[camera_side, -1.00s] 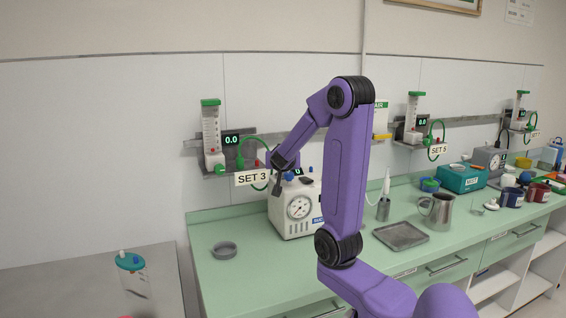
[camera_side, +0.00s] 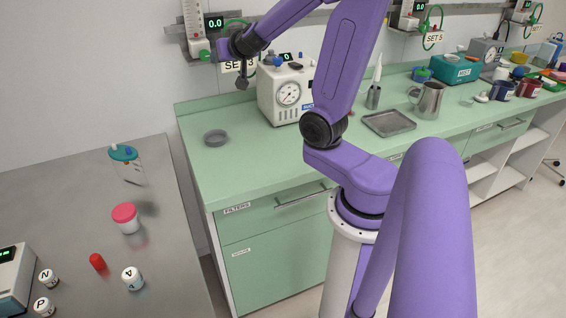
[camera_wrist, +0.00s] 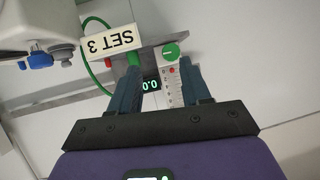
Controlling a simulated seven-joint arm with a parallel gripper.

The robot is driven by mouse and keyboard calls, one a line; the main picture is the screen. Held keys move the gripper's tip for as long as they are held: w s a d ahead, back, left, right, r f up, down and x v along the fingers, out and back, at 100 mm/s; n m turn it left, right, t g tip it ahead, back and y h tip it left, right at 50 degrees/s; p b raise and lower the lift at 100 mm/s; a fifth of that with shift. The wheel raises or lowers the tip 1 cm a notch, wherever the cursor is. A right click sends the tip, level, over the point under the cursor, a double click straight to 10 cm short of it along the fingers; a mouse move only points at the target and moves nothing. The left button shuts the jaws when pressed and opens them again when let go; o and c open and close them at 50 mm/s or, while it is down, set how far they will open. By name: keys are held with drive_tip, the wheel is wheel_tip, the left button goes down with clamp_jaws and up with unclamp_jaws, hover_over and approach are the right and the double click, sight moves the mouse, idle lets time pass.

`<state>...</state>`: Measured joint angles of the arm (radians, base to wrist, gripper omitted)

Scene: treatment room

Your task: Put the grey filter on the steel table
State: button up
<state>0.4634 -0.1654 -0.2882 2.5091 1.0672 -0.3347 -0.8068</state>
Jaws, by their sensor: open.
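The grey filter (camera_side: 215,138), a small round grey piece like a shallow dish, lies on the green counter (camera_side: 205,178) near its left end. The steel table (camera_side: 70,225) is at the left of the side view, with several things standing on it. My gripper (camera_side: 241,82) is above the counter, to the right of the filter and well above it, just left of the white machine. In the wrist view my gripper (camera_wrist: 160,85) is open, with nothing between its fingers. The filter does not show in the wrist view.
On the steel table are a teal-lidded canister (camera_side: 128,165), a pink-lidded jar (camera_side: 126,218), a red piece (camera_side: 97,262) and small lettered jars. The white machine (camera_side: 287,92) and a steel tray (camera_side: 388,123) are on the counter. A wall rail (camera_wrist: 130,80) shows in the wrist view.

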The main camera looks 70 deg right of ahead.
drive_tip(key=w+a+f+n+y, duration=0.2)
drive_tip(key=a+n+y, duration=0.45)
drive_tip(key=a, duration=0.75)
drive_tip(key=s+a+f+n+g+y, duration=0.2)
drive_tip(key=s+a+n+y, duration=0.15)
drive_tip(key=a, duration=0.25)
drive_tip(key=s+a+f+n+g+y, duration=0.2)
drive_tip(key=s+a, duration=0.2)
drive_tip(key=a, duration=0.3)
drive_tip(key=s+f+n+g+h, duration=0.1)
drive_tip(key=s+f+n+g, duration=0.1)
drive_tip(key=s, duration=0.8)
drive_tip(key=s+f+n+g+h, duration=0.2)
drive_tip(key=s+n+g, duration=0.2)
drive_tip(key=s, duration=0.6)
drive_tip(key=shift+a+f+n, duration=0.25)
drive_tip(key=shift+n, duration=0.85)
drive_tip(key=shift+o, duration=0.4)
drive_tip(key=shift+s+d+h, duration=0.25)
drive_tip(key=shift+s+h, duration=0.1)
drive_tip(key=shift+h, duration=0.05)
drive_tip(key=o, duration=0.4)
drive_tip(key=shift+s+d+n, duration=0.15)
drive_tip(key=shift+n, duration=0.15)
